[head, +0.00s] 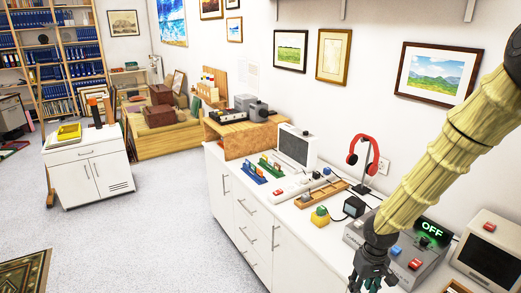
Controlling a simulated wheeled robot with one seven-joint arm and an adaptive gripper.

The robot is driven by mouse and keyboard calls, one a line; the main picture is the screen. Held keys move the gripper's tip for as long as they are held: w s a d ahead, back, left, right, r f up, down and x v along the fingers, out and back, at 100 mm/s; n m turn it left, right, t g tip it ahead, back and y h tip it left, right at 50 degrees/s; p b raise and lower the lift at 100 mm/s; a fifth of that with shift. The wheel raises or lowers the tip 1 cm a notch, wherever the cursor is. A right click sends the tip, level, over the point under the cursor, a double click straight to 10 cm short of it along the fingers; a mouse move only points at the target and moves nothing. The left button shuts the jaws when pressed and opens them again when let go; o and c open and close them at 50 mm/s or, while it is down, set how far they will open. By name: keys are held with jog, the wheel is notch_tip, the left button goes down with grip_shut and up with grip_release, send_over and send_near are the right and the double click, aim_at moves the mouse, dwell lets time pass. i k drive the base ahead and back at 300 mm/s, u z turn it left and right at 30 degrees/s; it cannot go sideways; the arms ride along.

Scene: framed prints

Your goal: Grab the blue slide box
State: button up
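My gripper (370,281) hangs at the bottom edge of the head view, at the end of my arm, which is covered in a yellowish sleeve. It is dark and partly cut off by the frame, and I cannot tell whether its fingers are open or shut. It is in front of a grey control box. A low blue box-like rack (254,174) lies on the white counter, well left of and beyond my gripper, apart from it. It looks like the blue slide box, but it is too small to be sure. A similar rack with green and red parts (270,166) is beside it.
The white counter (291,207) also holds a small monitor (296,147), red headphones (365,155) on a stand, a wooden tray (321,194), a yellow-green block (320,216) and the grey control box (405,262) reading OFF. Open floor (170,235) lies left of the counter.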

aim_at(259, 181)
jog(key=i, duration=2.2)
jog(key=u, duration=0.85)
jog(key=i, duration=0.5)
